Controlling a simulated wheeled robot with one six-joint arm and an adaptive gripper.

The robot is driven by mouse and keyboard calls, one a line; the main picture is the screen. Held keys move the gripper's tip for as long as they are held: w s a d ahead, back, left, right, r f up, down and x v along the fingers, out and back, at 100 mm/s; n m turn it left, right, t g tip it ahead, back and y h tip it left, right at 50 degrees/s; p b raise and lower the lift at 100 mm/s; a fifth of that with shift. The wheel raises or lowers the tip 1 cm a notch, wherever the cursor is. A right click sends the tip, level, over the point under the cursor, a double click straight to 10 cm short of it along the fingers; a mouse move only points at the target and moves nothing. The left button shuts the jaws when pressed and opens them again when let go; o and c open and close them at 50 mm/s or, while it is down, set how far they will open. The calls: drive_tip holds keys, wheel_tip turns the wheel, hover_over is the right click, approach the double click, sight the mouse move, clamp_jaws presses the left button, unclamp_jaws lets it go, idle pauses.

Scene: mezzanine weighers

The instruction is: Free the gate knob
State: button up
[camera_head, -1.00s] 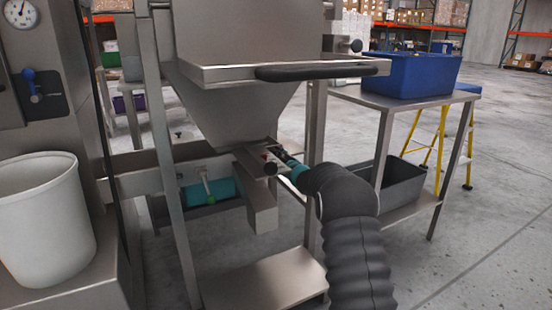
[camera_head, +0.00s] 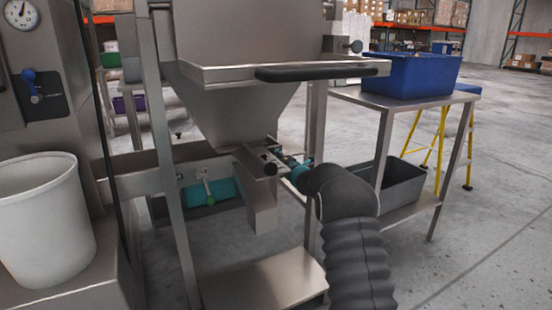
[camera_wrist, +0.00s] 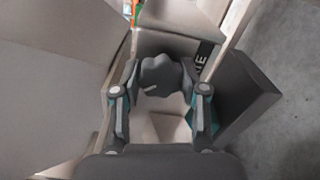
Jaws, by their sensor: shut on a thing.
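The gate knob (camera_wrist: 159,76) is a dark grey, lobed knob with a short pale mark, in the middle of the wrist view. My gripper (camera_wrist: 158,88) has a finger on each side of it and is shut on it. In the head view my gripper (camera_head: 280,163) is at the small metal gate housing under the steel hopper (camera_head: 232,110). There the fingers and wrist hide much of the knob.
A sloped chute (camera_head: 262,205) hangs below the gate. A hopper frame leg (camera_head: 170,170) stands to the left. A steel table (camera_head: 400,103) with a blue bin (camera_head: 412,74) stands at the right, with a grey tub (camera_head: 398,185) on its lower shelf. Open floor lies at far right.

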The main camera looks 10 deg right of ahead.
drive_tip(key=shift+n, duration=2)
drive_tip(key=shift+a, duration=0.1)
drive_tip(key=o, duration=1.2)
drive_tip(key=shift+c, duration=0.2)
drive_tip(key=shift+s, duration=0.1)
drive_tip(key=v, duration=1.1)
drive_tip(key=shift+s, duration=0.35)
